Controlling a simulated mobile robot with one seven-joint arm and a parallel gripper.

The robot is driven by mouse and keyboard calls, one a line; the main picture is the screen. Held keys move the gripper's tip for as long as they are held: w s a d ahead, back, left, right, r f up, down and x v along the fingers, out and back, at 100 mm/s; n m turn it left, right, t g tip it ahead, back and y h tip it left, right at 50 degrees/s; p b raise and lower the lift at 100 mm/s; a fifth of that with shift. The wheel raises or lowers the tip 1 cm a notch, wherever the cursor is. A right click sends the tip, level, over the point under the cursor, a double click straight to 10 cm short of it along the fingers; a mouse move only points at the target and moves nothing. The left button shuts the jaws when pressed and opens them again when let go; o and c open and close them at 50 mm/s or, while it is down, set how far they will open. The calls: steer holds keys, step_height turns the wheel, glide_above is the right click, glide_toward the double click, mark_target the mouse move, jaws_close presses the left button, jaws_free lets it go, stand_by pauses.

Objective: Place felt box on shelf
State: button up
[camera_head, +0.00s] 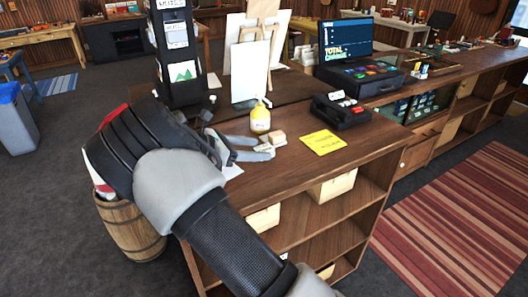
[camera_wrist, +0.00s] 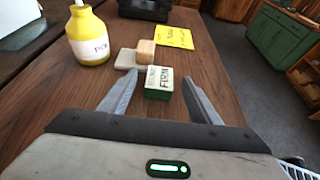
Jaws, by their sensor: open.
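The felt box is a small green box with a white lettered top (camera_wrist: 158,78), lying on the wooden counter (camera_head: 330,168). In the wrist view it sits at the far end of the gap between the fingertips of my gripper (camera_wrist: 161,88), which is open. Clear gaps show on both sides of the box. In the head view my gripper (camera_head: 264,146) reaches low over the counter and partly hides the box. The counter has open shelf compartments (camera_head: 318,238) below its top, with pale boxes in some.
Near the felt box are a tan block (camera_wrist: 146,47), a pale slab (camera_wrist: 126,59) and a yellow card (camera_head: 323,142). A yellow bottle (camera_head: 260,118) stands close to my gripper. A black phone (camera_head: 340,110) lies further back. A barrel (camera_head: 130,228) stands on the floor.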

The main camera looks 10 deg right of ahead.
steer(key=shift+x, duration=1.2)
steer(key=c, duration=1.2)
